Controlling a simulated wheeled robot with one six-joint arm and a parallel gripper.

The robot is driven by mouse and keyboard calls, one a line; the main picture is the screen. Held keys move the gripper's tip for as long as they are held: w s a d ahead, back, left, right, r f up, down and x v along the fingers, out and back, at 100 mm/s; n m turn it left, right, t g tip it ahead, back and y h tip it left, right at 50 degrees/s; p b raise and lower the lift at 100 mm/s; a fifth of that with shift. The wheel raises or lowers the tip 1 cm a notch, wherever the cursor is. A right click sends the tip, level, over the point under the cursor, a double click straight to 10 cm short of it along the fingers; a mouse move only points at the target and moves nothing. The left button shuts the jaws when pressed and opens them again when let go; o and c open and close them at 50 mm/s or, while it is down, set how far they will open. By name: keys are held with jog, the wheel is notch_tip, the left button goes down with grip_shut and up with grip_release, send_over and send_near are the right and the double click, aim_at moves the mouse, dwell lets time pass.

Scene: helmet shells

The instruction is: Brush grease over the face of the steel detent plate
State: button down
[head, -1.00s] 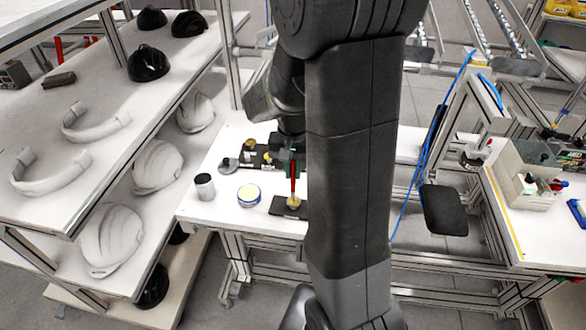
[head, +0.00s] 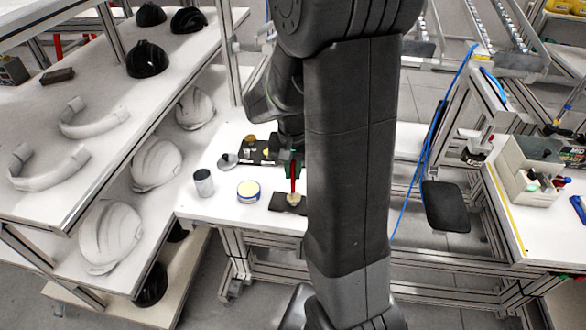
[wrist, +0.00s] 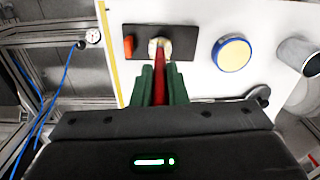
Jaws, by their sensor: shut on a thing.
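My gripper (wrist: 161,82) has green fingers and is shut on the red handle of a brush (wrist: 160,62). The brush also shows in the head view (head: 293,178), pointing down. Its pale head is over a dark, flat rectangular plate (wrist: 184,34), also visible in the head view (head: 279,202), and seems to touch it. The brush head hides the plate's middle, so I cannot tell how much grease is there. An orange piece (wrist: 128,46) sits at the plate's left in the wrist view. A blue-rimmed tin with cream contents (head: 248,191) stands apart from the plate.
A grey cylindrical can (head: 204,184) stands left of the tin. A dark board with small parts (head: 257,152) lies behind, beside a grey round piece (head: 227,160). The white table (head: 215,211) is clear at its front left. Shelves with helmet shells (head: 157,164) stand left.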

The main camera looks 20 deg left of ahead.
jog(key=shift+f+b, duration=0.45)
jog(key=shift+f, duration=0.2)
jog(key=shift+w+d+r, duration=0.15)
jog(key=shift+w+d, duration=0.05)
jog(key=shift+d, duration=0.15)
jog(key=shift+w+d, duration=0.1)
jog(key=shift+w+d, duration=0.1)
jog(key=shift+w, duration=0.15)
jog(key=shift+w, duration=0.3)
jog(key=shift+w, duration=0.1)
jog(key=shift+w+a, duration=0.25)
